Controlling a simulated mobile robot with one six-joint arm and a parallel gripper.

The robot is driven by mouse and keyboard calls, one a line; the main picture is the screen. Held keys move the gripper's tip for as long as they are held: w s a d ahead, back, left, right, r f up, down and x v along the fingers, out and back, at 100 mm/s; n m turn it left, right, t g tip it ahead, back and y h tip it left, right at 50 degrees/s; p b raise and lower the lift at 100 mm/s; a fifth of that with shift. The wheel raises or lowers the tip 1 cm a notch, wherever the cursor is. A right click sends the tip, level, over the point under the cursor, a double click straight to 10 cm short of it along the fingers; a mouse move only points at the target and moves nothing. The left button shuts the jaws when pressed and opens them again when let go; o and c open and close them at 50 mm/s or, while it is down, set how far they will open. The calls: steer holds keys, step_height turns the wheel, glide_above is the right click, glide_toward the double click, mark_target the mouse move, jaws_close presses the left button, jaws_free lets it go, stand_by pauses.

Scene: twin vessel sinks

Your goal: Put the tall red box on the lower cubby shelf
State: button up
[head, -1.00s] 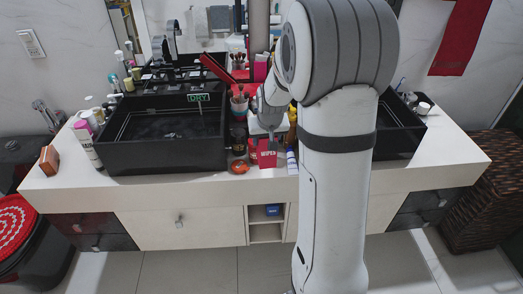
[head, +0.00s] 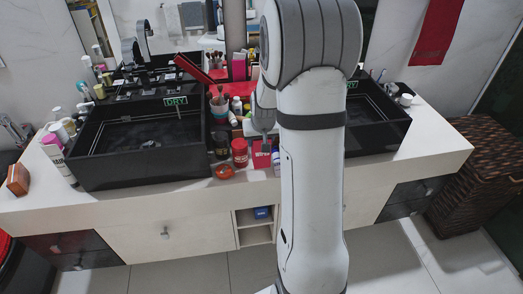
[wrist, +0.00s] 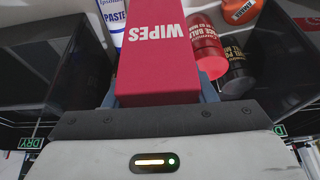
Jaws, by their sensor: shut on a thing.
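The tall red box (head: 261,154), lettered WIPES, is in my gripper (head: 264,132) above the counter's front part, between the two sinks. In the wrist view the box (wrist: 157,62) fills the middle, with a finger of my gripper (wrist: 160,94) at each side, shut on it. Whether its base touches the counter is hard to tell. The open cubby (head: 239,238) is in the counter front, below and a little left of the box. Its lower shelf (head: 257,238) looks empty; its upper compartment holds a small blue item (head: 262,212).
A red jar (head: 240,152), a dark jar (head: 221,145) and an orange item (head: 225,171) stand close left of the box. A white-and-blue tube (wrist: 112,18) is beside it. Black sinks (head: 138,142) flank the cluster. Floor before the counter looks clear.

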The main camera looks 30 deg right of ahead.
mark_target(260, 160)
steer(key=shift+f, duration=2.35)
steer(key=shift+f, duration=0.2)
steer(key=o, duration=1)
steer(key=shift+r, duration=0.15)
